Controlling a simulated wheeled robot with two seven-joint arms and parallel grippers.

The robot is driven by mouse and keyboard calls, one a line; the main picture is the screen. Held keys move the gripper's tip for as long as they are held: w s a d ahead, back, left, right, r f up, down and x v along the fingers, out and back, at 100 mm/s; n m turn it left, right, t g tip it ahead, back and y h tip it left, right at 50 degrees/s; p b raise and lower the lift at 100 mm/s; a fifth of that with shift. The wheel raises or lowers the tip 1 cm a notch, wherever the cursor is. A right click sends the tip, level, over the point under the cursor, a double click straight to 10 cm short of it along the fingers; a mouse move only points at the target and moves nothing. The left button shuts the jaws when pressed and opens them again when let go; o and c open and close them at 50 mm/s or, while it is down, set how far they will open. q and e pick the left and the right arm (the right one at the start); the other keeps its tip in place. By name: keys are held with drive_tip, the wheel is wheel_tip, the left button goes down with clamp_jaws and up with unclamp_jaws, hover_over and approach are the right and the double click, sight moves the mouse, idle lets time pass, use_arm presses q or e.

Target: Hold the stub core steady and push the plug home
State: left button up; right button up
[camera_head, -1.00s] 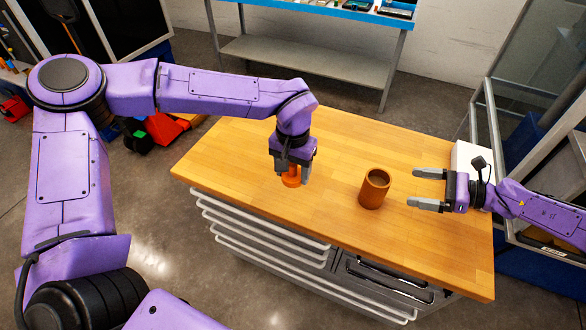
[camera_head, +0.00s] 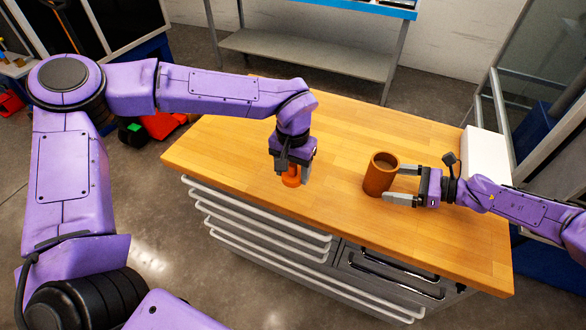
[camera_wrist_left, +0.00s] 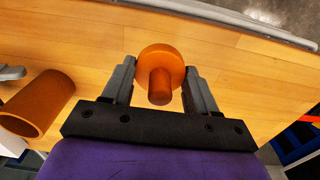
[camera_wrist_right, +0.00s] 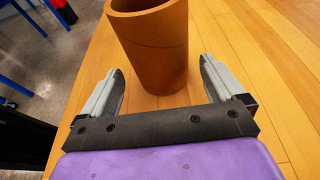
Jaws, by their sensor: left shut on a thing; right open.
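The stub core (camera_head: 380,177) is a brown-orange hollow cylinder standing upright on the wooden bench top. It also shows in the left wrist view (camera_wrist_left: 38,103) and in the right wrist view (camera_wrist_right: 153,50). My right gripper (camera_head: 393,185) is open, with its fingers either side of the core's near edge; the right wrist view shows a gap to each finger. The plug (camera_head: 291,181) is an orange disc with a narrower stem. My left gripper (camera_head: 293,172) points down and is shut on the plug, left of the core. The left wrist view shows the plug (camera_wrist_left: 160,70) between the fingertips.
The wooden bench top (camera_head: 340,130) is clear around the core and behind it. A white block (camera_head: 486,155) stands at the bench's right end. Drawers with pale handles (camera_head: 262,228) line the bench front. A blue-topped shelf (camera_head: 310,55) stands behind.

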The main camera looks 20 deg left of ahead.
sight(382, 181)
use_arm(q)
wheel_tip(382, 181, down, 2)
drive_tip(key=shift+f+b, duration=0.1)
drive_tip(key=shift+b, duration=0.8)
use_arm(e)
drive_tip(key=x, duration=0.2)
drive_tip(key=shift+a+f, duration=0.3)
drive_tip(key=shift+f, duration=0.1)
use_arm(q)
drive_tip(key=shift+f, duration=0.2)
use_arm(e)
drive_tip(key=shift+a, duration=0.65)
drive_tip(key=shift+r, duration=0.1)
drive_tip(key=c, duration=0.7)
drive_tip(key=shift+o, duration=0.2)
drive_tip(key=o, duration=0.7)
drive_tip(key=shift+o, duration=0.2)
drive_tip(key=c, duration=0.8)
